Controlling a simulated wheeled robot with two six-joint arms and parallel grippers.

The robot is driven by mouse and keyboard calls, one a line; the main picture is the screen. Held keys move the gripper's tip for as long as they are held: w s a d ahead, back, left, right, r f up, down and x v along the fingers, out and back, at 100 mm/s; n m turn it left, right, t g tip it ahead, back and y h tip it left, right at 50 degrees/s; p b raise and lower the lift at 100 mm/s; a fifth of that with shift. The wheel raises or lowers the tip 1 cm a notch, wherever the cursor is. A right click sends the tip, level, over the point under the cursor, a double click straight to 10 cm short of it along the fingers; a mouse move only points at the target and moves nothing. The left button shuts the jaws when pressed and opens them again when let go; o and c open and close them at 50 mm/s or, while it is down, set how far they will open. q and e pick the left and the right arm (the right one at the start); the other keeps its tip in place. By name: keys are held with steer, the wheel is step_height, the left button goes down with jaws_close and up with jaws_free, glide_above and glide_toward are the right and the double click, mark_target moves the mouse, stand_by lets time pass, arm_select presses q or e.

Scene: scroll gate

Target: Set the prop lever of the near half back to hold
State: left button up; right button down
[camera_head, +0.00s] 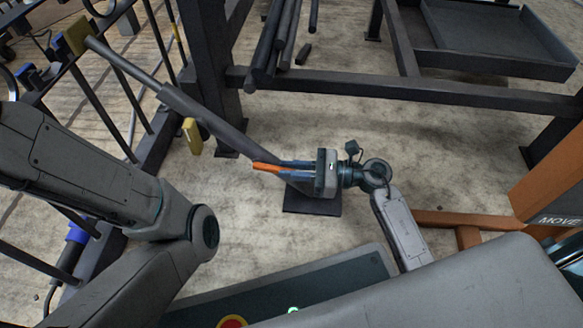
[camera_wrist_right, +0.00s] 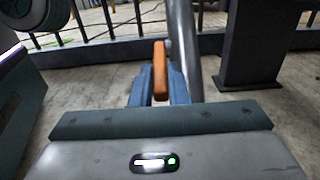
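The orange prop lever (camera_head: 265,167) sits beside the lower part of a long grey prop bar (camera_head: 205,117). The bar slants from a yellow block (camera_head: 76,37) on the gate down toward a dark floor plate (camera_head: 312,205). My right gripper (camera_head: 278,168) has its blue fingers on both sides of the lever, apparently closed on it. In the right wrist view the lever (camera_wrist_right: 160,68) stands upright between the fingers (camera_wrist_right: 160,90), with the grey bar (camera_wrist_right: 184,50) just right of it. My left arm shows at the left; its gripper is out of view.
The dark barred gate (camera_head: 130,120) stands at the left, with a yellow tag (camera_head: 192,136) hanging near the bar. A dark frame beam (camera_head: 400,92) crosses behind, with a tray (camera_head: 490,58) beyond it. An orange structure (camera_head: 550,175) is at the right. Concrete floor lies between.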

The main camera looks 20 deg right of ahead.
steer(key=shift+a+f+t+y, duration=0.1)
steer(key=shift+f+t+y, duration=0.2)
steer(key=shift+f+y, duration=0.25)
steer(key=c, duration=1.4)
jaws_free()
steer(key=p+v, duration=0.4)
steer(key=v, duration=0.7)
steer(key=shift+p, duration=0.35)
steer(key=shift+w, duration=0.1)
